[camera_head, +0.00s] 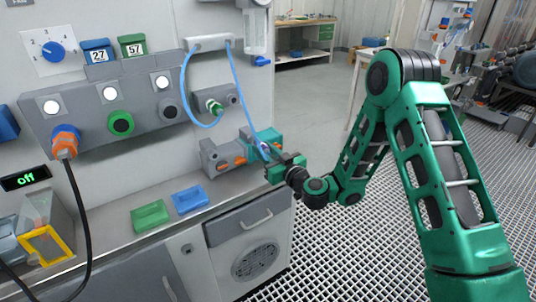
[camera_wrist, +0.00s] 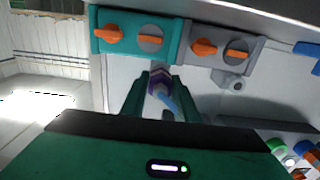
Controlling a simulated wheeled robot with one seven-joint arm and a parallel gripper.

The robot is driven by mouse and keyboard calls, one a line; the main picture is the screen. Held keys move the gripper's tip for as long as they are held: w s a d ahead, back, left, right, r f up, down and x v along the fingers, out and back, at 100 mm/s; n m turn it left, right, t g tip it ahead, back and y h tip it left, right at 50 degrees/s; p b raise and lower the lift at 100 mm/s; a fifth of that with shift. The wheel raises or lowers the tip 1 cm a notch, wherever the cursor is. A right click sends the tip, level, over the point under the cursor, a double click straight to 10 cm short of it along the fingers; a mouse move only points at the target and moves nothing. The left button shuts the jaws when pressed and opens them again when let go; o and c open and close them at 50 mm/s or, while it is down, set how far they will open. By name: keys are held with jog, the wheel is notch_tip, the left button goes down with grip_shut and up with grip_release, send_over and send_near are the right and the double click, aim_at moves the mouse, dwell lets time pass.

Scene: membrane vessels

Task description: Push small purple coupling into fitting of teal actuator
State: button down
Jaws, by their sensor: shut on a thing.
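The teal actuator (camera_wrist: 108,49) carries orange handles and stands at the right end of the counter, beside a grey one. It also shows in the head view (camera_head: 270,137), partly behind my gripper. My gripper (camera_wrist: 160,88) is shut on the small purple coupling (camera_wrist: 158,80), with a light blue tube running from it. The coupling is just in front of the actuator's lower side in the wrist view. I cannot tell whether it touches the fitting, which is hidden. In the head view my gripper (camera_head: 278,168) is close to the actuator's front.
The grey actuator (camera_head: 218,158) stands directly left of the teal one. The blue tube (camera_head: 238,85) loops up to a wall bracket. A green tray (camera_head: 150,215) and a blue tray (camera_head: 190,200) lie on the counter to the left. The grating floor on the right is open.

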jog(key=shift+w+a+r, duration=0.1)
jog(key=shift+w+a, duration=0.1)
jog(key=shift+w, duration=0.15)
dwell(1.1)
dwell(0.6)
jog(key=shift+w+a, duration=0.3)
jog(key=shift+a, duration=0.05)
dwell(0.8)
jog(key=c, duration=1.3)
grip_release()
